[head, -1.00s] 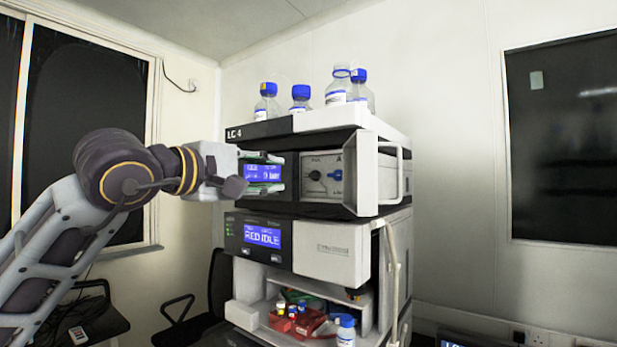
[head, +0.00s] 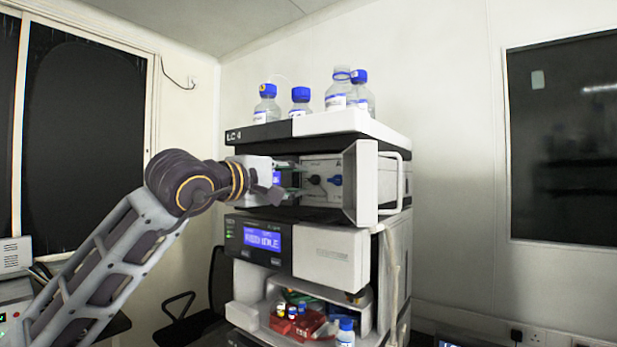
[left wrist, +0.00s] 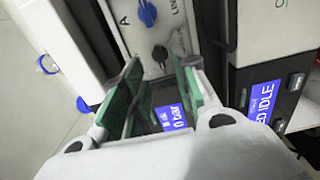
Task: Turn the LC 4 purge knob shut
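The LC 4 stack (head: 262,133) stands in the middle of the head view. Its upper module has a recessed panel with a black knob (head: 315,180) and a blue knob (head: 335,180) to its right. The panel lettering is too blurred to tell for sure which is the purge knob. My left gripper (head: 297,180) is open just left of the black knob. In the left wrist view, the black knob (left wrist: 160,53) lies just beyond the gap between my left fingers (left wrist: 162,70), apart from them; the blue knob (left wrist: 147,12) is farther up. My right gripper is not in view.
An open white door (head: 364,182) with a handle stands out right of the panel. Bottles with blue caps (head: 301,99) stand on top. A lower module (head: 330,257) has a lit screen. A red rack (head: 300,322) and a small bottle sit below it.

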